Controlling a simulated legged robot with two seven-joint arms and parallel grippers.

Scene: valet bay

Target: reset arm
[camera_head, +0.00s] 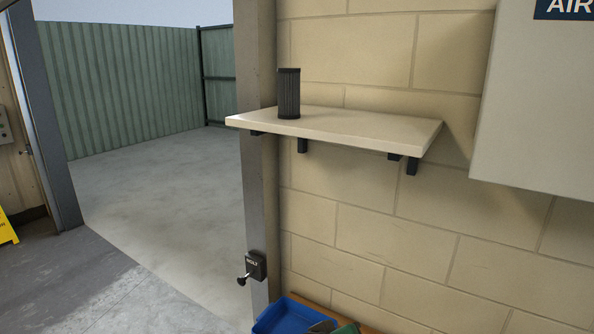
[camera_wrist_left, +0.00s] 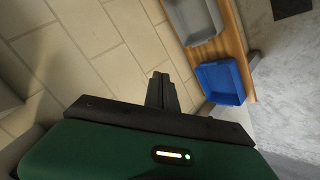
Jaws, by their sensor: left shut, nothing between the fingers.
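My left gripper (camera_wrist_left: 162,92) shows in the left wrist view. Its dark fingers are together and hold nothing, in front of the green wrist body. Beyond it are the block wall and a wooden bench, and the fingers touch neither. In the head view, a dark and green shape shows at the bottom edge, in front of a blue tray (camera_head: 272,319). I cannot tell for sure that it is my gripper. My right gripper is not in view.
The blue tray (camera_wrist_left: 220,82) and a grey tray (camera_wrist_left: 194,18) sit on the wooden bench (camera_wrist_left: 236,40). Above is a wall shelf (camera_head: 350,125) with a dark ribbed cylinder (camera_head: 289,94). A bolt (camera_head: 255,267) is on the door post.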

